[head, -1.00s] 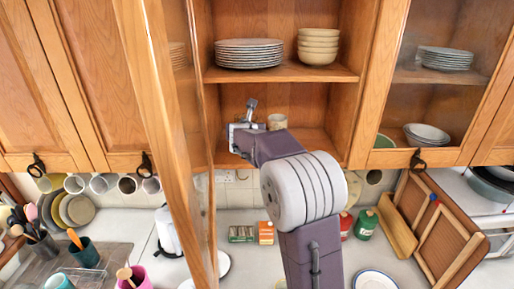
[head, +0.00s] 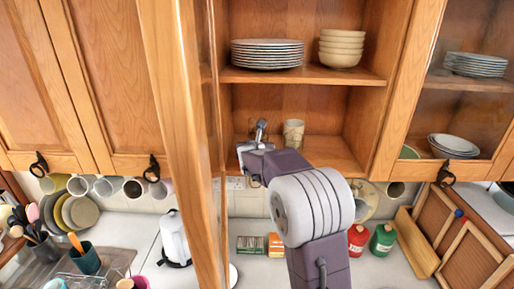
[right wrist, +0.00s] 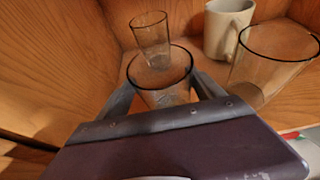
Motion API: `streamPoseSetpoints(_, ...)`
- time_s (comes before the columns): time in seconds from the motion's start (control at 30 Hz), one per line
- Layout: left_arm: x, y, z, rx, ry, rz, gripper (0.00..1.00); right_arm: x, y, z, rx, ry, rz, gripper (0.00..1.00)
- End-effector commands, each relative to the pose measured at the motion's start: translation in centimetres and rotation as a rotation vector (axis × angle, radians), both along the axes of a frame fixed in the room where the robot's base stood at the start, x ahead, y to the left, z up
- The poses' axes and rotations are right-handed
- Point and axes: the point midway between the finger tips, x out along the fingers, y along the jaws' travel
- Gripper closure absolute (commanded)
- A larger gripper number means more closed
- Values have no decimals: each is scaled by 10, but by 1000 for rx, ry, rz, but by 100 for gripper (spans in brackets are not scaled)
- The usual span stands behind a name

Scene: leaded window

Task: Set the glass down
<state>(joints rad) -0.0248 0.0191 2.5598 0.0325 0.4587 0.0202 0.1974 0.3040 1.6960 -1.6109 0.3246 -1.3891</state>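A clear glass (right wrist: 162,90) stands between the two fingers of my right gripper (right wrist: 163,92), with a finger against each side, inside the open cupboard. In the head view my right gripper (head: 258,142) is low in the left part of the cupboard's bottom compartment, and the glass is hard to make out there. The bottom shelf (head: 330,152) lies under it. A second clear glass (right wrist: 150,38) stands just behind the held one. A larger glass (right wrist: 272,62) is close on the right. My left gripper is out of view.
A pale mug (right wrist: 228,28) stands behind on the right. The open cupboard door (head: 182,120) is close left of my right arm. Plates (head: 268,53) and bowls (head: 342,47) fill the shelf above. The bottom shelf's right part is free.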

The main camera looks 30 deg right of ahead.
Motion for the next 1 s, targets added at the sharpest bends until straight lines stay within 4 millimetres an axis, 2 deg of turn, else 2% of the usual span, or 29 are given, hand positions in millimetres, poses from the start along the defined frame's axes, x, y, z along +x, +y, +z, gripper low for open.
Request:
streamPoseSetpoints(0.33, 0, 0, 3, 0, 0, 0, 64, -4, 3, 7, 0, -3, 1, 24)
streamPoseSetpoints(0.8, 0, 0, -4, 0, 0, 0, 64, -81, 51, 45, 1, -5, 3, 24)
streamPoseSetpoints(1.0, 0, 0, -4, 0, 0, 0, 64, -94, 58, 51, -1, -1, 1, 24)
